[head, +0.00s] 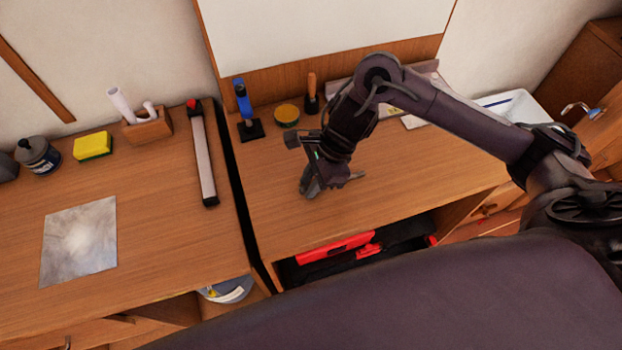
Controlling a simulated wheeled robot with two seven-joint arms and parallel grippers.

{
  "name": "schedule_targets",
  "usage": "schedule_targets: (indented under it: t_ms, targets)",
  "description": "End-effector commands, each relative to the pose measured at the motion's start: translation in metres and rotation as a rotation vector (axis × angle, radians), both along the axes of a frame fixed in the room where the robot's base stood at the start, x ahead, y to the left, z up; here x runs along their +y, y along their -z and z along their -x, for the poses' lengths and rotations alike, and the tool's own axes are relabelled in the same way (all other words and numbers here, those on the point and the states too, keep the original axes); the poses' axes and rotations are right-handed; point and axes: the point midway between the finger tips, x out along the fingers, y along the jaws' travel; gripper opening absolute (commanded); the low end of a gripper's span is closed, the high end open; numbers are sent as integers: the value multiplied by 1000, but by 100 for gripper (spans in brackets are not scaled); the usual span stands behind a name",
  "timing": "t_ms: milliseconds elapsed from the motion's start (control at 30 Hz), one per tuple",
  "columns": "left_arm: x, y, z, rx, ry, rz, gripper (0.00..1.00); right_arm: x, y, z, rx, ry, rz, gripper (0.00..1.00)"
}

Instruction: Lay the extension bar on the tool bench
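A long pale grey bar with a red switch-like piece at its far end and a black near end, which looks like the extension bar (203,160), lies on the left wooden bench (165,240) near its right edge. The right wooden bench (420,180), with hand tools at its back, looks like the tool bench. My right gripper (332,184) hangs low over this bench, its fingers apart and nothing seen between them. It is well to the right of the bar. I cannot tell whether its tips touch the top. My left gripper is not in view.
A blue-handled tool (243,100), a round tin (286,115) and a wooden-handled tool (312,95) stand at the right bench's back. A dark gap separates the benches. A yellow sponge (92,146), bottle (38,155) and grey sheet (79,242) occupy the left bench. The right bench's front is clear.

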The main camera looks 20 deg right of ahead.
Motion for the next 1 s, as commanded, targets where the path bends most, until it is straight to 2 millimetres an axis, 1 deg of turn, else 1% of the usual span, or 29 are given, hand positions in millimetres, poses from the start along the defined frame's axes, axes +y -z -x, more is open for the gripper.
schedule_targets:
  t_ms: [33, 100, 367, 467, 567, 900, 1000]
  targets:
    - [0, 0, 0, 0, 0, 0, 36, 0, 0, 0, 0, 0, 0, 29]
    - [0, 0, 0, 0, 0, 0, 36, 0, 0, 0, 0, 0, 0, 37]
    - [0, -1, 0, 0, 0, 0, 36, 0, -1, 0, 0, 0, 0, 37]
    - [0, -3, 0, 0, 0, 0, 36, -1, -5, 0, -1, -1, 0, 37]
    - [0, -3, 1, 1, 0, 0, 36, -6, -15, -1, -7, 0, 2, 37]
    - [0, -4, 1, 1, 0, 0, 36, -32, -79, 1, -7, 2, 3, 37]
    - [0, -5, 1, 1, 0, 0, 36, -38, -93, 2, -4, 1, 2, 37]
